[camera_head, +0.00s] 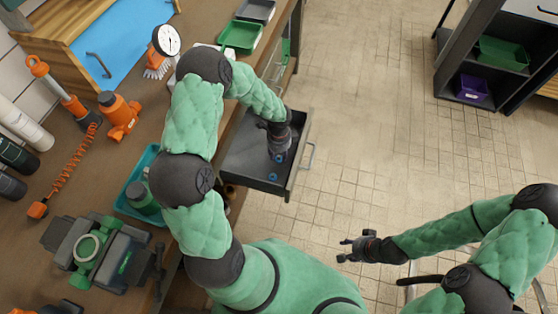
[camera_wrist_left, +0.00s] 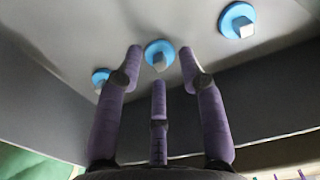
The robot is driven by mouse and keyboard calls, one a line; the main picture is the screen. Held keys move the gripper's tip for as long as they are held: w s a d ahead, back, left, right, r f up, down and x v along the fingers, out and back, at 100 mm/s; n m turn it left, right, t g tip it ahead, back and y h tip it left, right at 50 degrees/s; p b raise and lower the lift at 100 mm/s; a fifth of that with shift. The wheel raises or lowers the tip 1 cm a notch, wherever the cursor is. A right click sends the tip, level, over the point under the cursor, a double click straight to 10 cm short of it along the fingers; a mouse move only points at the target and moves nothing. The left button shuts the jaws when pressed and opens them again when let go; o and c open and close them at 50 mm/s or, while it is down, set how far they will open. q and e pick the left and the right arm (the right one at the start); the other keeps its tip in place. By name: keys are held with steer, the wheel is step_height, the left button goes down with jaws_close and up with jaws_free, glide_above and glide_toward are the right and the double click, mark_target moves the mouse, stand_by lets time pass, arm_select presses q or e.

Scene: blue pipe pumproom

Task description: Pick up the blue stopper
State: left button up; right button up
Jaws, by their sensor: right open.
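Three blue stoppers with grey square stems show in the left wrist view: one in the middle (camera_wrist_left: 154,46), one upper right (camera_wrist_left: 237,12), one at the left (camera_wrist_left: 99,75). They lie apart in the open drawer (camera_head: 240,163). Two of them show in the head view, one beside my gripper (camera_head: 279,158) and one lower (camera_head: 272,177). My left gripper (camera_head: 278,150) points down into the drawer. Its purple fingers (camera_wrist_left: 161,62) are spread around the middle stopper's position, with no visible grasp. My right gripper (camera_head: 345,248) is open and empty above the floor.
The workbench (camera_head: 110,165) at left holds a gauge (camera_head: 166,40), an orange jack (camera_head: 119,113), a teal tray (camera_head: 133,207) and a vise (camera_head: 100,252). A shelf (camera_head: 490,60) stands at upper right. The floor between is clear.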

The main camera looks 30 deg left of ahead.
arm_select(q)
steer(key=shift+f, duration=0.45)
steer(key=shift+r, duration=0.1)
jaws_close()
